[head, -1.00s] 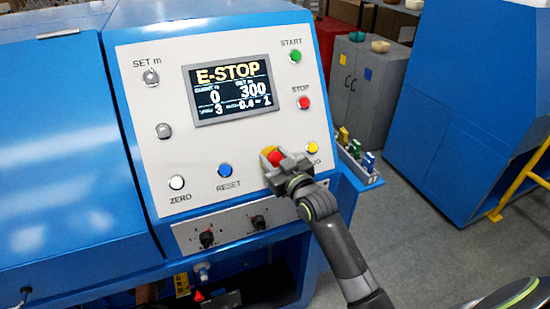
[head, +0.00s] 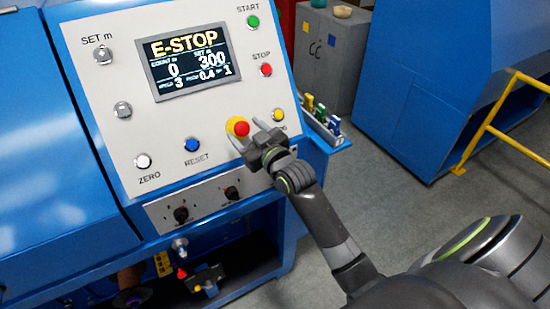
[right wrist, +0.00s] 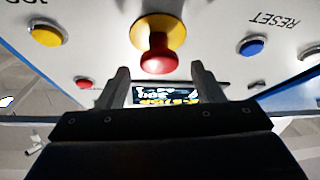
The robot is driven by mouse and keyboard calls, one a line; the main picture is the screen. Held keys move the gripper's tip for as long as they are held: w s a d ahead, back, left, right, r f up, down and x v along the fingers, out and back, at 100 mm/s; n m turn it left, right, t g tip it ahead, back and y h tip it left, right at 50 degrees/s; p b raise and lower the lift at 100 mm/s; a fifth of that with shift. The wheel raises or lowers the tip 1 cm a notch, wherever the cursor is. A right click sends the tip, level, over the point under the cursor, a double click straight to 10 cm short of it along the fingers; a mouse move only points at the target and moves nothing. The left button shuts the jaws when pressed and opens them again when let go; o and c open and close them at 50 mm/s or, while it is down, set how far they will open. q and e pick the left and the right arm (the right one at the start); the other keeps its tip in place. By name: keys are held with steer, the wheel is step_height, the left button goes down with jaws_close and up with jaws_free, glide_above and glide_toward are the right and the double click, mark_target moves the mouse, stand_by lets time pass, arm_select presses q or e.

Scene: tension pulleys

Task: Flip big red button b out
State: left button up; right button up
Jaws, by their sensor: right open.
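The big red button (head: 242,129) sits on a yellow round base on the sloping white control panel, in the middle of the head view. In the right wrist view the red button (right wrist: 158,54) stands out from its yellow base, ahead of the fingers and roughly centred between them. My right gripper (head: 250,138) is open and empty, just off the panel at the button's lower right. Its two fingers (right wrist: 162,76) show apart in the right wrist view, and I see no contact with the button. The panel screen (head: 196,62) reads E-STOP. My left gripper is not in view.
Near the button are a yellow button (head: 278,115), a red STOP button (head: 265,70), a blue RESET button (head: 192,144) and a white ZERO button (head: 143,161). Black knobs (head: 231,193) sit below. A small tray (head: 341,143) with coloured items juts out at the panel's right.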

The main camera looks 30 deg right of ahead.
steer(key=s+d+b, duration=0.1)
steer(key=s+b, duration=0.2)
steer(key=s, duration=1.2)
steer(key=shift+d, duration=0.4)
